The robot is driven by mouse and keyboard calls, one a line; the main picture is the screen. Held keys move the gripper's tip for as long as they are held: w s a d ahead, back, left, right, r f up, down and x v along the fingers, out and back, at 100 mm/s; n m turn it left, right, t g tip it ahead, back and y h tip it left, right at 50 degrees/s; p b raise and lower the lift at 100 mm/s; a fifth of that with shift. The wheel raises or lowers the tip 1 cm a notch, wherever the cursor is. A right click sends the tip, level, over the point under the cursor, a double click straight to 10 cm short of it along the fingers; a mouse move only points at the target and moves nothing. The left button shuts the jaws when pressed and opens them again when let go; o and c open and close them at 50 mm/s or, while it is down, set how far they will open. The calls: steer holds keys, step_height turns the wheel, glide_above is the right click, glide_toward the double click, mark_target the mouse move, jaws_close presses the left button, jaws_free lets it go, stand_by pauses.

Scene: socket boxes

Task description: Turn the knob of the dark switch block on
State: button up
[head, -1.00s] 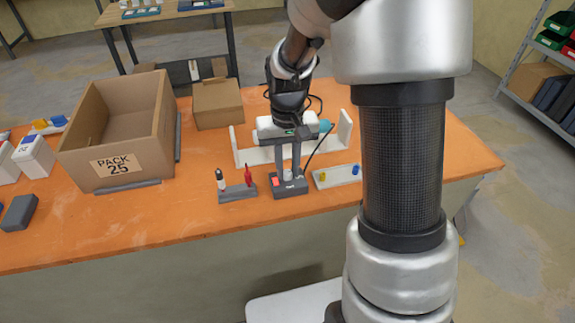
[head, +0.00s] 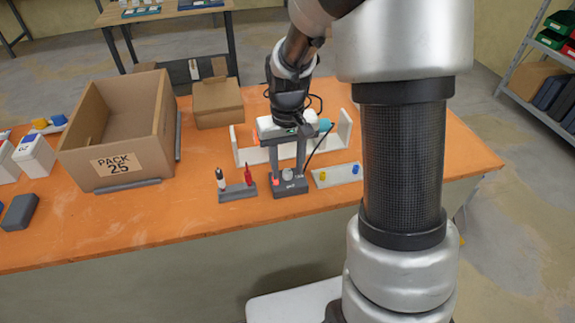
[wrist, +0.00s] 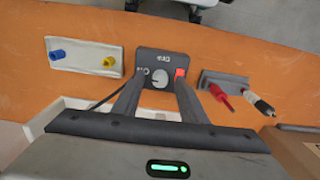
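The dark switch block (head: 290,188) stands near the front of the orange table. Its pale round knob (wrist: 160,82) faces up, with a red patch (wrist: 181,72) on one side and white lettering on the other. The knob's pointing direction is too small to tell. My gripper (wrist: 160,84) points down over the block, fingers apart, one on each side of the knob. The fingers look open, with no clear contact on the knob. In the head view the knob (head: 288,173) shows between the fingertips.
A grey holder (head: 238,193) with a black-and-white pen and a red tool stands left of the block. A pale plate (head: 338,176) with yellow and blue pegs lies right. A white rack (head: 343,132) and cable are behind. A large PACK 25 box (head: 115,130) stands left.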

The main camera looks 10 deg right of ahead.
mark_target(288, 171)
steer(key=shift+r, duration=0.1)
step_height(288, 171, up, 17)
steer(key=p, duration=0.2)
steer(key=shift+p, duration=0.3)
steer(key=shift+r, duration=0.1)
steer(key=s+r+t+p, duration=0.5)
steer(key=s+r+p, duration=0.4)
steer(key=s+r, duration=0.6)
steer(key=shift+s+d+t+p, duration=0.15)
steer(key=shift+s+t+p, duration=0.2)
steer(key=shift+s, duration=0.9)
